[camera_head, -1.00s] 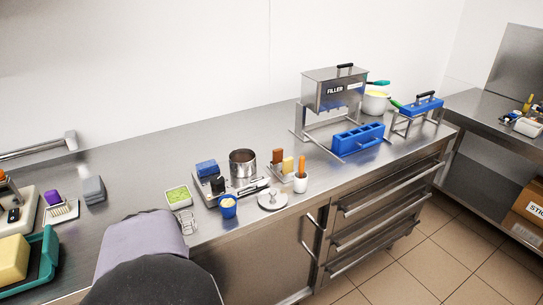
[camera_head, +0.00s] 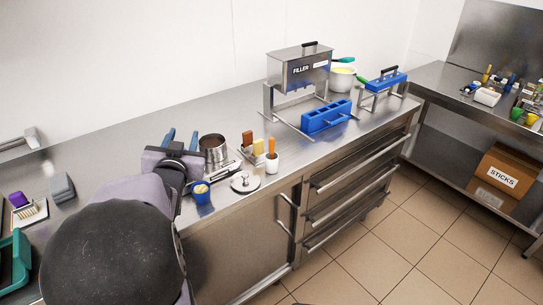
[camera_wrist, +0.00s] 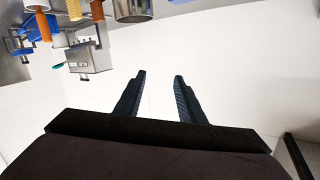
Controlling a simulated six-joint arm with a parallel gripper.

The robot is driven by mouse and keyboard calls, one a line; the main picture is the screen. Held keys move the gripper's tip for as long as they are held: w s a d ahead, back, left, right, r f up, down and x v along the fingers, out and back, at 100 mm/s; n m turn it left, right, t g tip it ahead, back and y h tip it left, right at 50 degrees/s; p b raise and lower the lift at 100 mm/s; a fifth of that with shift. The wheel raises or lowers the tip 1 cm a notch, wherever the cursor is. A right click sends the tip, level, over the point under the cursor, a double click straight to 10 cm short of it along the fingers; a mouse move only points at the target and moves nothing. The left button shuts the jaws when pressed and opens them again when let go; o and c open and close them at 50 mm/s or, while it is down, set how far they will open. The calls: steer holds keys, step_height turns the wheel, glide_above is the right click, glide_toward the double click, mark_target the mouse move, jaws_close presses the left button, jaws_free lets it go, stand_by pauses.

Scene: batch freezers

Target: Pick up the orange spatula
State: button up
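An upright orange handle (camera_head: 271,146), likely the orange spatula, stands in a small white cup (camera_head: 272,163) near the counter's front. The cup hides its lower end. An orange shape also shows at the upper left of the wrist view (camera_wrist: 42,27). My gripper (camera_head: 181,138) is over the counter to the left of the cup, beside the steel pot. Its two blue fingers are spread with nothing between them, as the wrist view (camera_wrist: 161,82) also shows. It is well apart from the orange handle.
The filler (camera_head: 299,70) and blue mould (camera_head: 327,117) are further right.

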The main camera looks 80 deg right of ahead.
mark_target(271, 148)
steer(key=s+d+f+g, duration=0.1)
steer(key=s+d+f, duration=0.2)
steer(key=s, duration=0.3)
steer(key=s+d+f+g+h, duration=0.1)
steer(key=s+d+f, duration=0.3)
steer(key=s, duration=0.3)
steer(key=s+d+f+g+h, duration=0.1)
steer(key=s+d+f, duration=0.3)
steer(key=s, duration=0.3)
steer(key=shift+d+f+g, duration=0.2)
steer(key=shift+d+g, duration=0.2)
steer(key=shift+d, duration=0.1)
steer(key=shift+s+d+f, duration=0.1)
steer(key=shift+d+f, duration=0.15)
steer(key=shift+f, duration=0.2)
steer(key=shift+d+p, duration=0.4)
steer(key=shift+d, duration=0.65)
steer(key=shift+d+r+p, duration=0.2)
steer(key=shift+d+p, duration=0.25)
steer(key=shift+d, duration=0.1)
steer(key=shift+d+f+p, duration=0.1)
steer(key=shift+d+p, duration=0.7)
steer(key=shift+d, duration=1.25)
jaws_close()
